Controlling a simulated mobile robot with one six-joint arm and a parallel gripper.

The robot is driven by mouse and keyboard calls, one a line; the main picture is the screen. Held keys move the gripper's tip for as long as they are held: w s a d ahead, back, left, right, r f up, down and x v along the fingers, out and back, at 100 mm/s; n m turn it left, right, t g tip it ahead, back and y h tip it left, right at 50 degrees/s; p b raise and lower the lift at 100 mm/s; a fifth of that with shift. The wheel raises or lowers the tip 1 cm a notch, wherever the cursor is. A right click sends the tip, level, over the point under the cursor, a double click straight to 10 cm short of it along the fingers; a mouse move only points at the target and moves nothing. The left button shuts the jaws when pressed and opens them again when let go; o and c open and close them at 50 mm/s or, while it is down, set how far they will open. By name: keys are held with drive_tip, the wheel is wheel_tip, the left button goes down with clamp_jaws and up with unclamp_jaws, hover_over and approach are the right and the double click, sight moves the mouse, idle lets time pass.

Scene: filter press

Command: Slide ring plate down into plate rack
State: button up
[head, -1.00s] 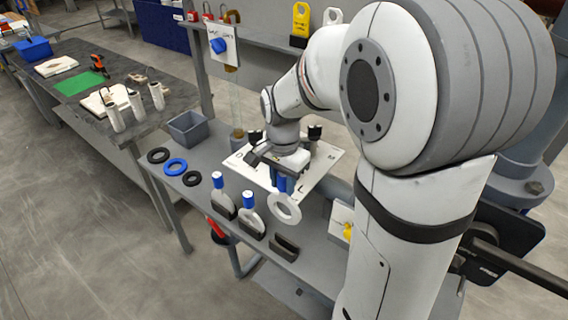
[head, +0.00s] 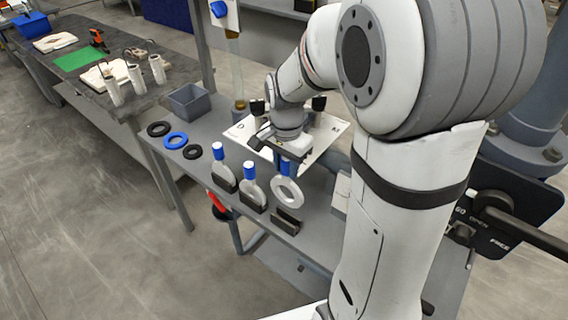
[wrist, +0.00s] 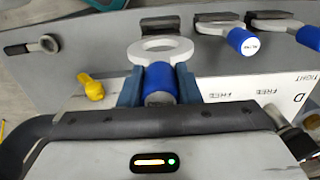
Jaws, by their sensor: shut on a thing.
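The ring plate (head: 276,189) is a pale grey ring with a blue handle. My gripper (wrist: 158,88) is shut on the blue handle (wrist: 160,78), one finger on each side; the ring (wrist: 137,52) reaches out beyond the fingers. In the head view my gripper (head: 286,164) hides the top of the handle. The plate rack has dark slotted blocks. The empty block (head: 286,222) lies just below the ring in the head view, and shows beyond the ring in the wrist view (wrist: 160,23). I cannot tell whether ring and block touch.
Two blue-handled plates stand in the neighbouring rack blocks, one next to the empty block (head: 250,188) and one farther left (head: 222,168). Black and blue rings (head: 175,141) and a grey bin (head: 188,101) are on the bench. A yellow part (wrist: 93,88) is near the gripper.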

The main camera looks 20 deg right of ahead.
sight(286, 185)
drive_tip(key=shift+f+b, duration=3.8)
drive_tip(key=shift+f, duration=1.45)
drive_tip(key=o, duration=1.2)
drive_tip(key=shift+r, duration=0.25)
wheel_tip(286, 185, up, 7)
drive_tip(key=shift+r, duration=0.2)
